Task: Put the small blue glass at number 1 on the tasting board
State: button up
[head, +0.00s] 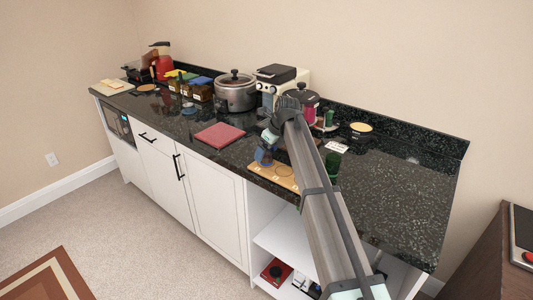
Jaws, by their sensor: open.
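The small blue glass (263,157) stands upright at the back left edge of the wooden tasting board (286,182). I cannot tell whether its base is on the board or just behind it. The board lies at the counter's front edge and shows round marks; its numbers are too small to read, and my arm hides its right part. My gripper (267,139) is open, just above the blue glass and apparently empty. The fingertips are small and partly hidden, so any contact with the glass is unclear.
A green glass (332,162) stands right of my arm, near a white card (337,147). A red mat (219,135) lies to the left. A steel cooker (235,93) and a coffee machine (283,82) stand behind. The right end of the dark counter (400,190) is clear.

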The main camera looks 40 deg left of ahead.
jog(key=v, duration=1)
jog(key=shift+d+r, duration=0.2)
jog(key=shift+r, duration=0.05)
